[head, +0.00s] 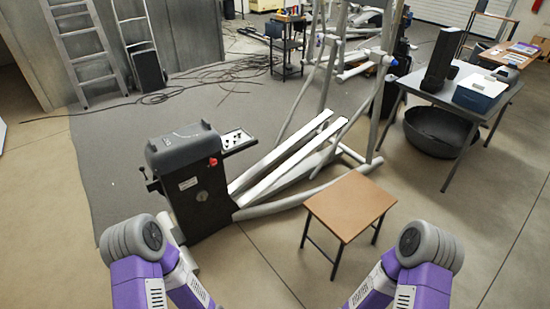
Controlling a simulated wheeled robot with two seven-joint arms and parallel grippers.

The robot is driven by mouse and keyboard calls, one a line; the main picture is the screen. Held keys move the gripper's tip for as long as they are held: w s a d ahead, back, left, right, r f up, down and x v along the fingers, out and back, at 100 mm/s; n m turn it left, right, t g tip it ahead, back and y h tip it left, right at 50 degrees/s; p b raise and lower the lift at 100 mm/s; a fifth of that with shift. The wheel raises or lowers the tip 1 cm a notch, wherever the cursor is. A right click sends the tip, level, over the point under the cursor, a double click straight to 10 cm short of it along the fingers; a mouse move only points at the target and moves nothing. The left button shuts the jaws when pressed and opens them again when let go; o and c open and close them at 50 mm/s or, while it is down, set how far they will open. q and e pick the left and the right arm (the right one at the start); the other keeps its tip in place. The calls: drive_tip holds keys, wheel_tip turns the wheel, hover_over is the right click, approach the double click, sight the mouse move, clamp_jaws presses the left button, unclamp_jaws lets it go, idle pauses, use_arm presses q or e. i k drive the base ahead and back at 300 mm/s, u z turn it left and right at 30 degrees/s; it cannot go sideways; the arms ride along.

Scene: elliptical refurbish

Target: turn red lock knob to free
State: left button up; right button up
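The red lock knob (212,162) is a small red spot on the right side of the dark upright housing (190,185) of the elliptical machine. The housing stands left of centre in the head view, with a grey rounded cover on top. The knob's exact turn position is too small to tell. My left and right arms show at the bottom of the picture, purple with grey joints, both well short of the machine. Neither gripper is in the picture.
A small wooden-topped stool (350,204) stands right of the machine. White rails (290,155) and a grey frame stretch behind it. A small parts tray (237,140) sits beside the housing. A work table (440,86) with a blue box stands at right. Cables lie on the far mat.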

sight(213, 163)
drive_tip(key=u, duration=0.8)
drive_tip(key=i, duration=1)
drive_tip(key=u, duration=0.35)
drive_tip(key=i, duration=1.05)
drive_tip(key=z, duration=0.6)
